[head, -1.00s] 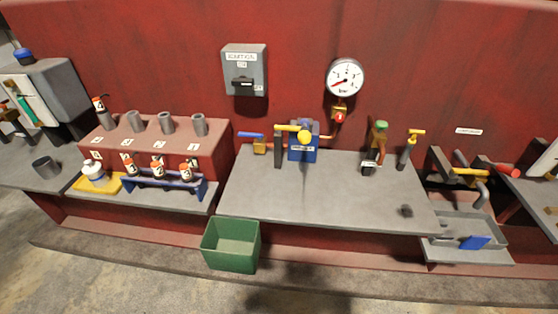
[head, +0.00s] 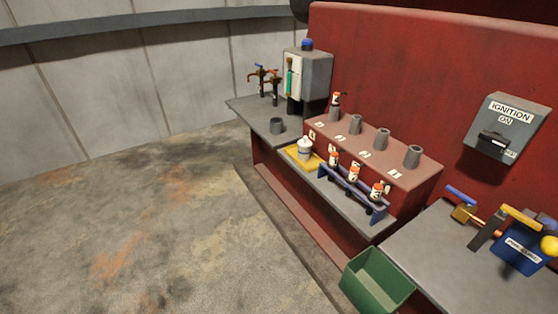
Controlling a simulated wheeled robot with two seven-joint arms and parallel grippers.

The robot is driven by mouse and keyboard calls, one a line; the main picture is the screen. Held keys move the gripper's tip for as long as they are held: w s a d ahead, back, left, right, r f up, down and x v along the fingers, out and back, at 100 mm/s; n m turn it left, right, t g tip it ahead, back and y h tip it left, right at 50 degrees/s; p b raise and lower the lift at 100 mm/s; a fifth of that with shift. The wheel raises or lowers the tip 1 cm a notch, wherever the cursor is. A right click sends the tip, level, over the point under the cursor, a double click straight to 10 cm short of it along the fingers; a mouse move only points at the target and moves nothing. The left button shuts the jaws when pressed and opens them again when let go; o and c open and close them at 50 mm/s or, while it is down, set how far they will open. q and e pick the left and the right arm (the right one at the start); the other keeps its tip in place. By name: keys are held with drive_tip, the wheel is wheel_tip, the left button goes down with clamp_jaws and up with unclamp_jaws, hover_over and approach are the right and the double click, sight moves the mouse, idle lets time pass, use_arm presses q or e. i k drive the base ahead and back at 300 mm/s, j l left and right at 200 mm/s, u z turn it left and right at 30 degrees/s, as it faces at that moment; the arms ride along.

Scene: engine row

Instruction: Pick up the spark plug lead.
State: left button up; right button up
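Three spark plug leads with orange tops and white labelled bodies stand in a blue rack (head: 346,186): a left one (head: 334,159), a middle one (head: 354,174) and a right one (head: 377,192). Another orange-topped lead (head: 336,100) stands at the leftmost grey tube on the red block (head: 425,174). The other three tubes, left (head: 355,125), middle (head: 382,139) and right (head: 413,157), have nothing on top. The labels on the leads are too small to read surely. Neither of my grippers is in view.
A white bottle (head: 305,149) stands on a yellow tray (head: 291,152) left of the rack. A green bin (head: 377,283) is below the shelf's front. An ignition box (head: 502,128) hangs at right. The left floor is clear.

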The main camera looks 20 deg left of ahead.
sight(332, 164)
drive_tip(key=u, duration=0.2)
drive_tip(key=k+l+u, duration=0.15)
drive_tip(key=l, duration=0.2)
drive_tip(key=l+u, duration=0.1)
drive_tip(key=l, duration=0.25)
drive_tip(key=k+l+u, duration=0.15)
drive_tip(key=l, duration=0.2)
drive_tip(key=k+l+u, duration=0.15)
drive_tip(key=l, duration=0.15)
